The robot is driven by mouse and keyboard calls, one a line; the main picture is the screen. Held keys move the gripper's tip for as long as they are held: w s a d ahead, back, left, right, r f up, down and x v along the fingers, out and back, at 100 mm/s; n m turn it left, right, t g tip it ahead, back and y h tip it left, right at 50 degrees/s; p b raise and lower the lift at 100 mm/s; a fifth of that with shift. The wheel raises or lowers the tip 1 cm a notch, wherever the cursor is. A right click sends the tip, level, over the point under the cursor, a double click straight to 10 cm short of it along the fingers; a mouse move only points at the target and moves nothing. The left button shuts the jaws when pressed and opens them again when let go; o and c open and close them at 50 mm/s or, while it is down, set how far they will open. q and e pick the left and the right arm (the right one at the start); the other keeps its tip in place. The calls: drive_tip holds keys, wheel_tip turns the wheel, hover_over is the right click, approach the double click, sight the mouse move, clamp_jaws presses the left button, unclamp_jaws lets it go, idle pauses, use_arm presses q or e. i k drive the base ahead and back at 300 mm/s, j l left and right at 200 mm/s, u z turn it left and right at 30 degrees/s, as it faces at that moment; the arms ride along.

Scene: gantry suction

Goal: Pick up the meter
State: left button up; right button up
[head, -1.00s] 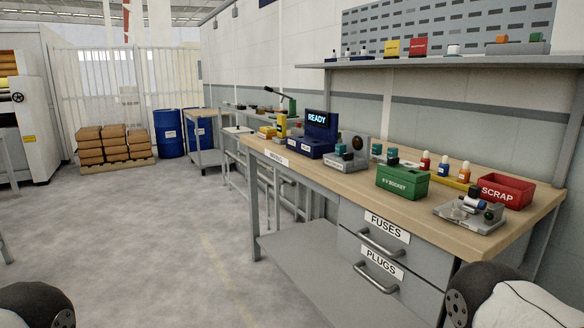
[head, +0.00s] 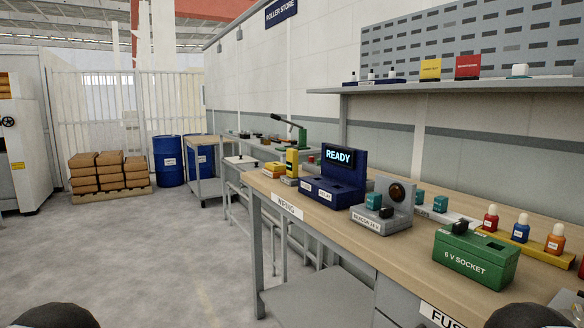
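A small yellow upright device (head: 292,160), which looks like the meter, stands on the workbench (head: 320,208) near its far left end. It is just left of the blue unit (head: 345,172) with the lit READY screen. Its fine details are too small to make out. Neither of my grippers shows; only dark rounded parts of my arms appear at the bottom left and bottom right edges.
A grey beacon unit (head: 382,217), a green 6 V socket box (head: 476,257) and a yellow rack (head: 515,244) with small coloured bottles stand on the bench. Another yellow item (head: 274,169) lies left of the device. Open floor (head: 150,255) lies left of the bench.

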sight(292, 155)
drive_tip(key=i+j+z, duration=0.2)
drive_tip(key=i+j, duration=0.3)
drive_tip(key=i+j+z, duration=0.2)
drive_tip(key=i+j, duration=0.4)
drive_tip(key=i+j+z, duration=0.2)
drive_tip(key=i+j, duration=0.3)
drive_tip(key=j, duration=0.15)
